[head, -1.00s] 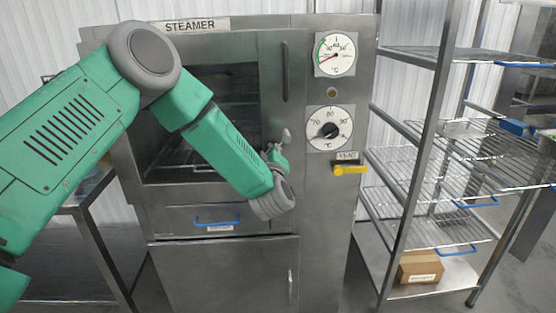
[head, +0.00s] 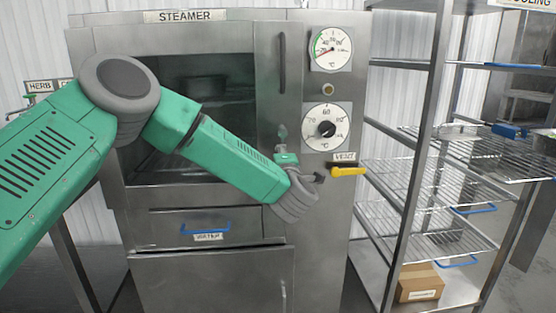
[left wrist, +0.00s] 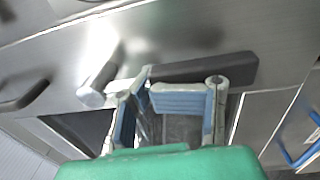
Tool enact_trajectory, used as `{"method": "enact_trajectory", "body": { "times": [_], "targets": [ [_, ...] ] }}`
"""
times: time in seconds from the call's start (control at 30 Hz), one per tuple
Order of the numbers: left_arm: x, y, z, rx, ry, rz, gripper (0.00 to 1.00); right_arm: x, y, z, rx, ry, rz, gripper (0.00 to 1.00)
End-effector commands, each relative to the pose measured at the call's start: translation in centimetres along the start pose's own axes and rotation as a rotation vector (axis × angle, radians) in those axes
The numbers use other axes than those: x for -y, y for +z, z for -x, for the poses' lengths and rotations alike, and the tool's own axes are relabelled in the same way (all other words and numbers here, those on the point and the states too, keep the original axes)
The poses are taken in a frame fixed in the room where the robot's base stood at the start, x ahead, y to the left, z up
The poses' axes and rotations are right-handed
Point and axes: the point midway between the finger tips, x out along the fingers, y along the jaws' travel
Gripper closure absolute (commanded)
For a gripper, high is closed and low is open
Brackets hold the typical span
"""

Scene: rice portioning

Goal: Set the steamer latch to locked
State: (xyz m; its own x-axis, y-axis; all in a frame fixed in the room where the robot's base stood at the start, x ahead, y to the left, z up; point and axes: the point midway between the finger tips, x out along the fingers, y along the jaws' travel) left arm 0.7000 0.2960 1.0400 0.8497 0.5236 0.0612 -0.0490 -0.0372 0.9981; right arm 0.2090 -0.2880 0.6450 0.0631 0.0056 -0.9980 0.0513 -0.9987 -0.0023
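The steamer (head: 205,262) stands in front of me, its chamber window at left. In the left wrist view, a dark bar with rounded edges (left wrist: 205,68) lies on the steamer front, with a silver knob-like piece (left wrist: 100,78) beside it. They look like the latch, but I cannot tell its setting. My left gripper (left wrist: 181,76) is close to the bar, with blue-padded fingers apart; I cannot tell whether they touch it. In the head view my left gripper (head: 285,145) is at the front right of the window, and my wrist hides most of the latch. My right gripper is not in view.
A yellow vent lever (head: 348,170) and two dials, upper (head: 331,49) and lower (head: 326,127), are right of my left wrist. The water drawer's blue handle (head: 206,229) is below. A wire rack (head: 425,190) with a cardboard box (head: 420,283) stands at right.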

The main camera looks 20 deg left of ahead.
Motion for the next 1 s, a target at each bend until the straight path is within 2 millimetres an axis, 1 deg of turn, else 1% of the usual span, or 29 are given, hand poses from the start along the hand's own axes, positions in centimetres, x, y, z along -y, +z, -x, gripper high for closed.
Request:
{"method": "enact_trajectory", "body": {
  "times": [0.03,0.3,0.63,0.7,0.77,0.8,0.87,0.9,1.0],
  "targets": [
    [4.0,-0.4,0.7,0.003,-0.069,-0.022,1.00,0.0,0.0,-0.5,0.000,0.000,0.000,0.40],
    [3.9,0.3,0.8,0.004,-0.068,0.010,1.00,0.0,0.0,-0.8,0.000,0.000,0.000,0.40],
    [3.8,0.7,0.9,0.006,-0.066,0.009,1.00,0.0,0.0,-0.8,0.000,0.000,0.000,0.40],
    [3.8,0.7,0.9,0.006,-0.067,0.008,0.74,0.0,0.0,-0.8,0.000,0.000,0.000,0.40],
    [3.7,0.7,1.0,0.007,-0.067,0.007,0.53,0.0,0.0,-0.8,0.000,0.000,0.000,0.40],
    [3.7,0.7,1.1,0.007,-0.066,0.007,0.39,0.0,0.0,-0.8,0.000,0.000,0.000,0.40],
    [3.5,0.7,1.2,0.007,-0.065,0.007,0.17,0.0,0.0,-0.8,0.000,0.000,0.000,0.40],
    [3.5,0.8,1.2,0.007,-0.064,0.008,0.09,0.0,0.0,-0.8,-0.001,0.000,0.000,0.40],
    [3.4,0.8,1.2,0.007,-0.063,0.008,0.09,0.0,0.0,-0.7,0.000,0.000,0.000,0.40]
  ]
}}
